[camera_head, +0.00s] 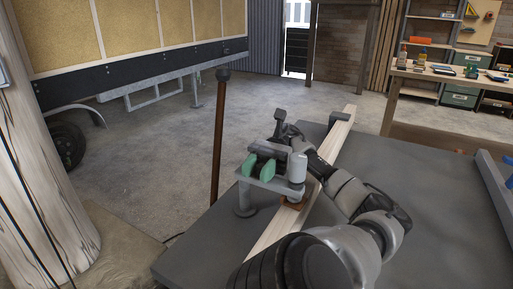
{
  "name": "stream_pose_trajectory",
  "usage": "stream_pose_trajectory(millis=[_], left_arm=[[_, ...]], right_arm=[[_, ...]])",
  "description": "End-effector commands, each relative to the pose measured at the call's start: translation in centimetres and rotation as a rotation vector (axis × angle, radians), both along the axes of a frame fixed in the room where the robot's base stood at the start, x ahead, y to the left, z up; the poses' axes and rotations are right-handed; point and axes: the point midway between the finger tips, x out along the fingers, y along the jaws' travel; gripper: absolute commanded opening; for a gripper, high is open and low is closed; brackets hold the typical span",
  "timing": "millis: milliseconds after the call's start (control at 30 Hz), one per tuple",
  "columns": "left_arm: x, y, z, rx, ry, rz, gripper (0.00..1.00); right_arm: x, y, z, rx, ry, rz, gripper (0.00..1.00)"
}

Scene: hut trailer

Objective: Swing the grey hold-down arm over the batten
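A long pale wooden batten (268,236) lies on the grey bench top (440,195), running from the lower middle to the upper right. The grey hold-down arm (276,185) sits on a short post (245,200) left of the batten. Its right end reaches over the batten, above a rust-brown piece (296,203). A pale cylinder (298,166) stands at that end. My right gripper (258,166) reaches across the batten from the right. Its two green pads are apart, just above the left part of the hold-down arm; whether they touch it is unclear. My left gripper is not in view.
A rusty upright rod (218,140) with a dark top stands beyond the bench's left edge. A workbench (450,77) with tools stands behind. The bench top right of my arm is mostly clear.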

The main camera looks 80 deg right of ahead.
Motion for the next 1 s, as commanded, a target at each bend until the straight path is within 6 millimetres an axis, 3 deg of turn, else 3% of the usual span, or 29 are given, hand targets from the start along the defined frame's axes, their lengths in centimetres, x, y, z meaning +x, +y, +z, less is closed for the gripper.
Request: stream_pose_trajectory(millis=[67, 400, 700, 1000], left_arm=[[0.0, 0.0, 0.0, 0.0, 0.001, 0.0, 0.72], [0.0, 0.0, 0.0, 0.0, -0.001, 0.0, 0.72], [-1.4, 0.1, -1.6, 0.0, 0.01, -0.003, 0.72], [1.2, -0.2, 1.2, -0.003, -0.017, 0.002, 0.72]], right_arm=[[0.0, 0.0, 0.0, 0.0, 0.0, 0.0, 0.48], [0.0, 0.0, 0.3, -0.001, 0.0, 0.0, 0.48], [0.0, 0.0, 4.4, -0.004, -0.006, 0.0, 0.48], [-3.7, 0.8, 5.8, -0.001, 0.007, -0.001, 0.48]])
